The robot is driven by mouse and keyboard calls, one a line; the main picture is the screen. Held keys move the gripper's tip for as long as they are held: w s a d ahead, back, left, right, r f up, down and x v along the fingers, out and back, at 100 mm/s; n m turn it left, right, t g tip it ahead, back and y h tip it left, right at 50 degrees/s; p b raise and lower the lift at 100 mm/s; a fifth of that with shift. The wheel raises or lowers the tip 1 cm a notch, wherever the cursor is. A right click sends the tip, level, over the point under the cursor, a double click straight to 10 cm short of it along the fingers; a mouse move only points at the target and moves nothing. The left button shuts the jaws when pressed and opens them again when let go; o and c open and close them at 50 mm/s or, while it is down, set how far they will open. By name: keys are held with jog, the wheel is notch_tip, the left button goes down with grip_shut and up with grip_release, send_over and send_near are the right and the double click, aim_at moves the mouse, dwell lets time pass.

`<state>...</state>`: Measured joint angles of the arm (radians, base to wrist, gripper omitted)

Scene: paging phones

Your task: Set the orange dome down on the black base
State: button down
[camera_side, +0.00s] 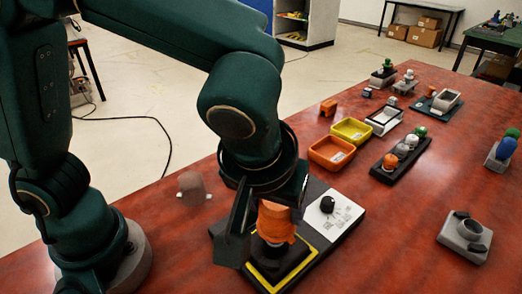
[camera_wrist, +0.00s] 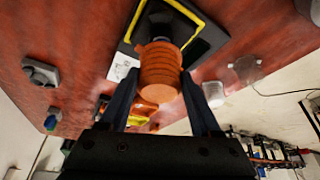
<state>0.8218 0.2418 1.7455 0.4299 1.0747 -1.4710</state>
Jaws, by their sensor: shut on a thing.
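The orange dome (camera_side: 275,222) is ribbed and upright, between the fingers of my gripper (camera_side: 262,235) in the side view. In the wrist view the orange dome (camera_wrist: 160,72) sits between the two dark fingers of my gripper (camera_wrist: 160,95), which is shut on it. The black base (camera_side: 262,262) has a yellow square outline and lies below the dome; it also shows in the wrist view (camera_wrist: 203,45). The dome is over the raised dark middle of the base. I cannot tell whether they touch, as a finger hides part of the left side.
A black rack (camera_side: 399,158) holds coloured domes. A grey fixture (camera_side: 465,236) stands at right. The red table between is clear.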

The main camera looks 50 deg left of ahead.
aim_at(274, 229)
jog(key=shift+f, duration=1.45)
dwell(1.2)
jog(key=shift+f, duration=0.35)
jog(key=shift+f, duration=0.65)
dwell(0.9)
grip_release()
dwell(0.5)
jog(key=shift+r, duration=3.25)
